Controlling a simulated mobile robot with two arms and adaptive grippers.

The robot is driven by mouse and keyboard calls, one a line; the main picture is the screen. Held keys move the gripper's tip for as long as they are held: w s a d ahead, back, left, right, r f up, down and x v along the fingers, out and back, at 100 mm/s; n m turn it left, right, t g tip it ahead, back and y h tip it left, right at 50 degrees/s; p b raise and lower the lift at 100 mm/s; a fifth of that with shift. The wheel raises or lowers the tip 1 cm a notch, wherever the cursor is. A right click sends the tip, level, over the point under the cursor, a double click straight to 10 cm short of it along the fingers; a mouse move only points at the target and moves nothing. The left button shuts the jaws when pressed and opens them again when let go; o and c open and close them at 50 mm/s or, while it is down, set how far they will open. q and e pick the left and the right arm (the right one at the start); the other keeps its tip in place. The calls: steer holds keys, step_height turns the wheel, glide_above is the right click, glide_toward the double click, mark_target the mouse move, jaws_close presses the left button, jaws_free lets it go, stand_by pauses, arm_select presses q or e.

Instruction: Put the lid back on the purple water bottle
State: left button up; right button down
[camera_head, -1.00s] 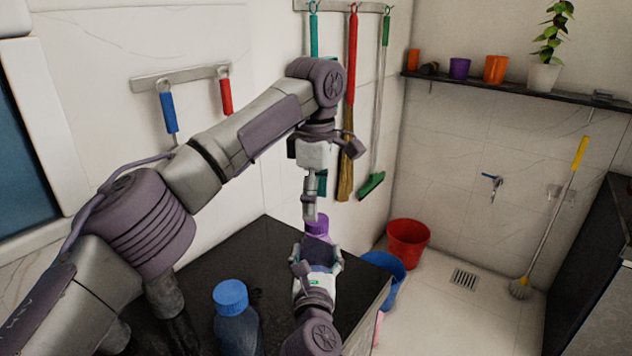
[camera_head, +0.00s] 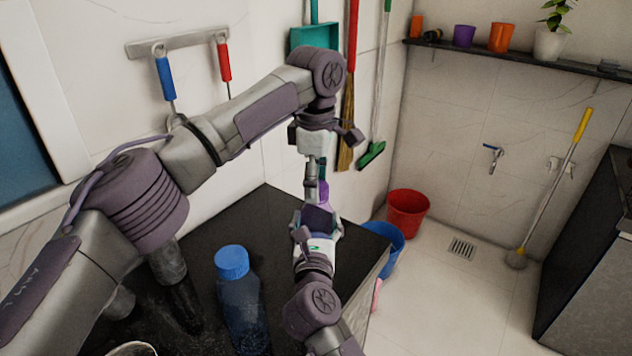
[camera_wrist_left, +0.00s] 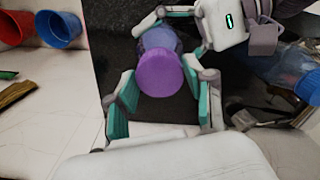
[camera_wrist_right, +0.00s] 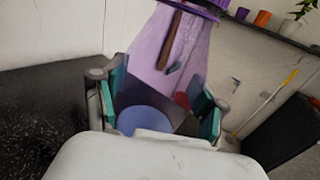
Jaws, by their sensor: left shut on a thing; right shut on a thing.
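The purple lid (camera_wrist_left: 160,73) sits between the fingers of my left gripper (camera_wrist_left: 165,100), which is shut on it from above. The purple water bottle (camera_wrist_right: 172,55) is upright and translucent, held by my right gripper (camera_wrist_right: 165,105), shut around its body. In the head view my left gripper (camera_head: 314,192) points down directly above my right gripper (camera_head: 318,220), with a strip of purple (camera_head: 323,193) between them. The lid is over the bottle's top; I cannot tell whether it is seated. The arms hide much of the bottle in the head view.
A blue bottle with a blue cap (camera_head: 232,262) stands on the dark counter (camera_head: 275,235), left of my right gripper. Red (camera_head: 408,212) and blue (camera_head: 386,250) buckets are on the floor beyond the counter. Brooms hang on the wall behind my left gripper.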

arm_select(q)
steer(key=m, duration=0.6)
steer(key=shift+m, duration=0.3)
steer(key=shift+c, duration=0.2)
steer(key=m, duration=0.4)
steer(key=shift+m, duration=0.4)
steer(key=m, duration=0.5)
steer(key=shift+f, duration=0.1)
steer(key=m, duration=0.4)
steer(key=shift+m, duration=0.3)
steer(key=m, duration=1.4)
steer(key=shift+m, duration=0.3)
steer(key=m, duration=0.4)
steer(key=o, duration=1.4)
steer(key=shift+d, duration=0.1)
steer(key=shift+c, duration=0.2)
